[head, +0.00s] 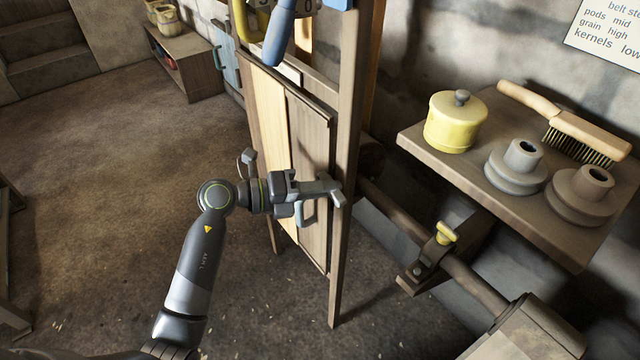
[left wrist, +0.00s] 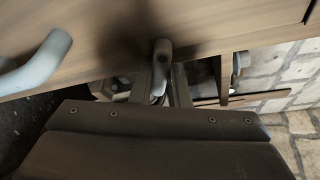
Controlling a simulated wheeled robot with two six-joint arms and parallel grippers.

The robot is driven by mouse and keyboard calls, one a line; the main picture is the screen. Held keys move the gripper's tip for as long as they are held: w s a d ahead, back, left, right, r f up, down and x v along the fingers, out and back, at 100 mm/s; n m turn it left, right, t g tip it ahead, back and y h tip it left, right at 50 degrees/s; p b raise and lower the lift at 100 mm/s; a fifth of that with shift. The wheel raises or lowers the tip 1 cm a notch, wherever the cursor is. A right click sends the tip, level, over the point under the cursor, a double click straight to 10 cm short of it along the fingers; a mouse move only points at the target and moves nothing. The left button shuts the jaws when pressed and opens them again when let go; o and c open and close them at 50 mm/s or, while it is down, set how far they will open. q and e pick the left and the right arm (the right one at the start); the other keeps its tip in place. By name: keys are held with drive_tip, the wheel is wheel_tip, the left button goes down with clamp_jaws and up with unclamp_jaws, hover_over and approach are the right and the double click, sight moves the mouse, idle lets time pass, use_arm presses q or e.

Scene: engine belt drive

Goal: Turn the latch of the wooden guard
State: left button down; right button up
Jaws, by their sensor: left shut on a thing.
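The wooden guard (head: 314,150) is an upright panel of pale and brown boards in a wooden frame, at the middle of the head view. My left gripper (head: 302,190) is at the guard's face, near the right post. It is shut on the grey latch (head: 328,188), whose end reaches toward the post. In the left wrist view the latch (left wrist: 161,62) stands between my two fingers, against the wood. A grey-blue handle (left wrist: 40,66) shows on the guard at the left there. The gripper hides part of the latch. My right gripper is not in view.
The floor at the left is clear.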

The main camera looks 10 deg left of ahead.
use_arm(q)
drive_tip(key=shift+m, duration=0.4)
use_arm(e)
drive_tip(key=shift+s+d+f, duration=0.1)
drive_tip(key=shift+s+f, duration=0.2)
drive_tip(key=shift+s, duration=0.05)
use_arm(q)
drive_tip(key=c, duration=1.4)
unclamp_jaws()
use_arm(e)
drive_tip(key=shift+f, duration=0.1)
